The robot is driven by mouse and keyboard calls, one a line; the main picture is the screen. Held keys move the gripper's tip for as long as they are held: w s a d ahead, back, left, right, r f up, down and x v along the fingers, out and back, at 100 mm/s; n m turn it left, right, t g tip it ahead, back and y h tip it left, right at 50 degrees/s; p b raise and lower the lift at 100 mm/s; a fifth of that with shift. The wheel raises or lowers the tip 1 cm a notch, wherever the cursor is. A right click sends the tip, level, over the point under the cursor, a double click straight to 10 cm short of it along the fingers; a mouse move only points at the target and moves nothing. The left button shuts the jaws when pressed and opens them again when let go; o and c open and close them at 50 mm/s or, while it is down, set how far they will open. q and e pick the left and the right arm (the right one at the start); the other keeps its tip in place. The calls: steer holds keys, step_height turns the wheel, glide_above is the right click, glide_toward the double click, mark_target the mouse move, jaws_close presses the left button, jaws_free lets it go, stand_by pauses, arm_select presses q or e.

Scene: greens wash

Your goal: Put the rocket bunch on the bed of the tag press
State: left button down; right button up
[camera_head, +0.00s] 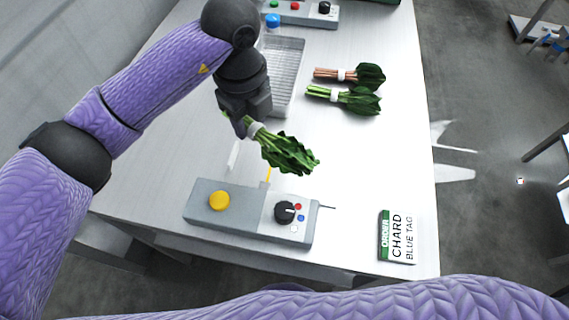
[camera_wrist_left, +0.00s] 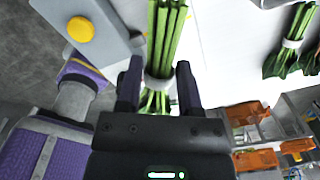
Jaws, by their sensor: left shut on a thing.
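My left gripper (camera_head: 243,122) is shut on the stems of the rocket bunch (camera_head: 287,153), near its pale band. The bunch has green, jagged leaves that point right and toward the front, over the table behind the tag press. In the left wrist view, the green stems (camera_wrist_left: 166,35) run between the two fingers (camera_wrist_left: 158,82). The tag press (camera_head: 248,212) is a grey box with a yellow button (camera_head: 219,200) and a black dial (camera_head: 285,212). I cannot clearly make out its bed. My right gripper is not in view.
Two banded bunches, one with reddish stems (camera_head: 325,73) and one with green stems (camera_head: 321,92), lie on the white table (camera_head: 390,160). A clear ribbed tray (camera_head: 289,62) stands behind my gripper. A card (camera_head: 397,237) reads "ORDER CHARD BLUE TAG". The table's right middle is clear.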

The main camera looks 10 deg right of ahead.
mark_target(266, 164)
arm_select(q)
steer(key=n, duration=0.2)
steer(key=d+n, duration=0.1)
steer(key=n, duration=0.2)
steer(key=shift+d+f+n, duration=0.35)
steer(key=shift+n, duration=0.05)
step_height(266, 164, down, 10)
steer(key=b, duration=0.3)
steer(key=shift+f, duration=0.1)
steer(key=shift+c, duration=1.3)
jaws_free()
step_height(266, 164, up, 12)
steer(key=p, duration=0.3)
steer(key=shift+r, duration=0.2)
